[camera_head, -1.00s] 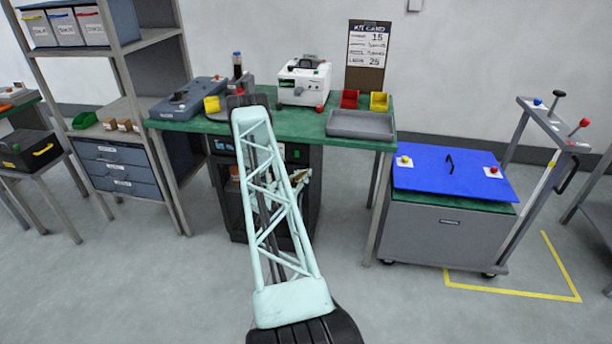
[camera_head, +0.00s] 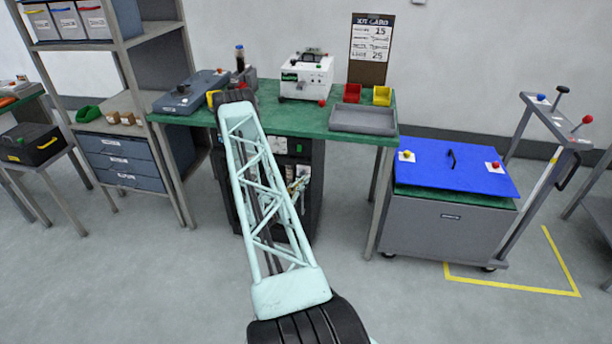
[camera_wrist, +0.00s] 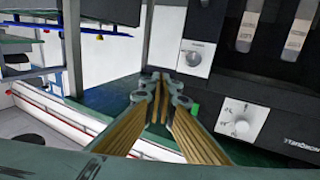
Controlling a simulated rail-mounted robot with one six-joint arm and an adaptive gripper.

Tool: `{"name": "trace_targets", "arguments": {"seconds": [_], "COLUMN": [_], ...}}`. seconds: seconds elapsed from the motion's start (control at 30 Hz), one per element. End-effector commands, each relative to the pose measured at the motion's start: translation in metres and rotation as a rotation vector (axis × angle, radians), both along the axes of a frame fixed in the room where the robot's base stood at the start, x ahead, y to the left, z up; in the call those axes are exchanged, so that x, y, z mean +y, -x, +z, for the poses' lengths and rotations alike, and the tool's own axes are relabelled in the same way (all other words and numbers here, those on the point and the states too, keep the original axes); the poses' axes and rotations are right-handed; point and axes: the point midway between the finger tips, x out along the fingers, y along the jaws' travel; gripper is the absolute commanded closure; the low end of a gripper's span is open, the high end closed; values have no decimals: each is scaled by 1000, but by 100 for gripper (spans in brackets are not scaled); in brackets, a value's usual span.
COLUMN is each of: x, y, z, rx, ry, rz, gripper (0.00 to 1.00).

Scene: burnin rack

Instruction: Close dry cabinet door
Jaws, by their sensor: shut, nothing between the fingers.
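The dry cabinet (camera_head: 315,195) is a dark, upright box under the green-topped bench. Its interior shows bottles and small items to the right of my arm. My arm covers much of its front, so the door's angle cannot be told from the head view. In the wrist view my gripper (camera_wrist: 163,82) is shut and empty, its fingertips together. Beside it on the right is a dark front with a silver knob plate (camera_wrist: 195,57), a white knob plate (camera_wrist: 241,119) and labelled bottles (camera_wrist: 300,35). Contact with that front cannot be told. The head view does not show my fingers clearly.
The green bench (camera_head: 290,118) carries a white device (camera_head: 306,77), a grey tray (camera_head: 363,120) and red and yellow bins. A shelf rack (camera_head: 130,105) stands left. A blue-lidded cart (camera_head: 455,171) stands right. The floor between bench and cart is fairly clear.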

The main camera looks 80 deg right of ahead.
Motion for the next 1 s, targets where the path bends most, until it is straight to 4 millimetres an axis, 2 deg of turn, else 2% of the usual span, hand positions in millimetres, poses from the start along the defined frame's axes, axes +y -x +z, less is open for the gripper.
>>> {"name": "trace_targets", "arguments": {"seconds": [0.13,0.37,1.0], "x": [19,35,38], "y": [1,2,2], "z": [1,0,0], "rx": [2,1,1], "ry": [-1,-1,0], "rz": [0,0,0], "gripper": [100,100,100]}}
